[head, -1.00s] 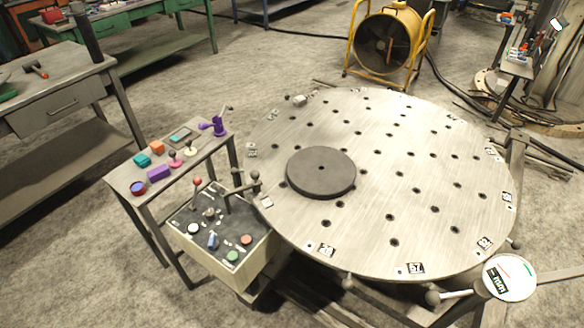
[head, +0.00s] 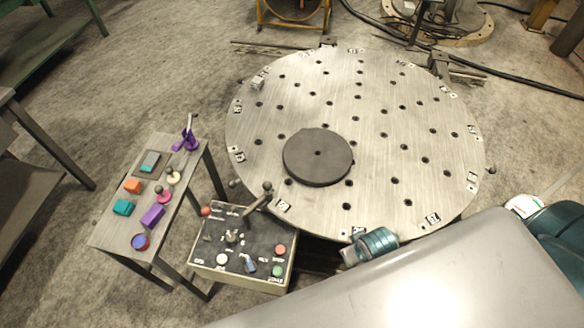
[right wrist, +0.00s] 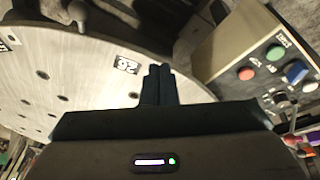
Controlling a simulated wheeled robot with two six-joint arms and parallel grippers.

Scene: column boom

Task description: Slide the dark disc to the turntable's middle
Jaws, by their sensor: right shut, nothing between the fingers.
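The dark disc (head: 317,158) lies flat on the round metal turntable (head: 425,105), left of its middle and a little toward the near side. A small hole marks the disc's centre. My right gripper (right wrist: 160,72) is shut and empty in the right wrist view. It shows in front of the turntable's rim, with the turntable surface (right wrist: 65,65) to its left. The disc does not show in that view. In the head view a grey and teal arm of mine covers the lower right, and I cannot make out fingertips there. My left gripper is not in view.
A control box (head: 208,250) with buttons and levers stands at the turntable's near left; it also shows in the right wrist view (right wrist: 222,45). A narrow side table (head: 112,236) holds small coloured parts. The turntable top has several holes and a small block (head: 257,83) near its left rim.

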